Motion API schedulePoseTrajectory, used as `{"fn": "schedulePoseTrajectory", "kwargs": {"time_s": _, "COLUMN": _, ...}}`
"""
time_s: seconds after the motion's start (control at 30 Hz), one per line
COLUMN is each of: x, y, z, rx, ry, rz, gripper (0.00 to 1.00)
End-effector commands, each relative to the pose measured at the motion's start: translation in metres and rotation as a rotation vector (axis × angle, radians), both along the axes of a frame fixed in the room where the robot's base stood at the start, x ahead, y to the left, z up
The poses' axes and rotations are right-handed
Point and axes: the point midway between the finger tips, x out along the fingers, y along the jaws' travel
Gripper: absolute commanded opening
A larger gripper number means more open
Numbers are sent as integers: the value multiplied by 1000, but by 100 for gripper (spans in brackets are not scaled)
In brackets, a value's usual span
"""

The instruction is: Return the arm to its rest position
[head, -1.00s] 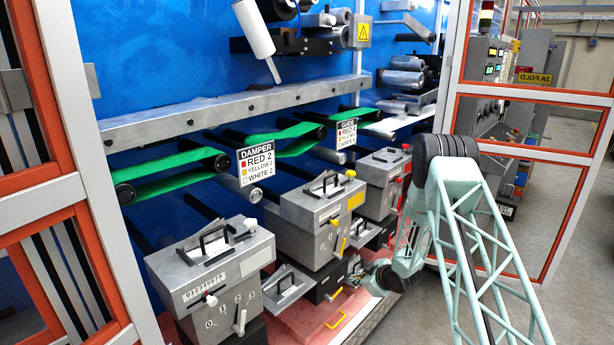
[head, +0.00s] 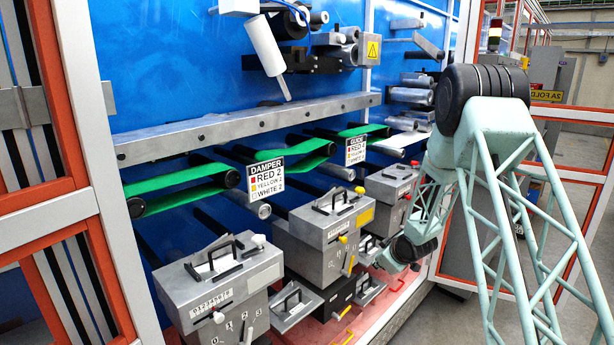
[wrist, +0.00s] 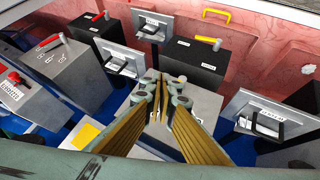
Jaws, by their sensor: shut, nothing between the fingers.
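My gripper (wrist: 158,88) shows in the wrist view with its two fingers together and nothing between them. It points down over the grey and black control boxes, apart from them as far as I can tell. In the head view my pale green lattice arm rises at the right and bends down toward the boxes. Its wrist end is near the right-hand boxes, and the fingers are hard to make out there.
Grey lever boxes (head: 222,283) and (head: 318,235) stand in a row before the blue machine wall (head: 190,75). A red-and-white frame (head: 75,200) stands at left, another (head: 570,190) at right. Grey floor (head: 440,318) lies open at lower right.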

Motion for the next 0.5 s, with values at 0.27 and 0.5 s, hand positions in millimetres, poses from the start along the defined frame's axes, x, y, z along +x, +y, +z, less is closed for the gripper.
{"fn": "schedulePoseTrajectory", "kwargs": {"time_s": 0.27, "x": -19, "y": -7, "z": 56, "rx": -13, "ry": 19, "rz": -57, "gripper": 0}}
{"fn": "schedulePoseTrajectory", "kwargs": {"time_s": 0.5, "x": -40, "y": -11, "z": 101, "rx": -17, "ry": 37, "rz": -107, "gripper": 0}}
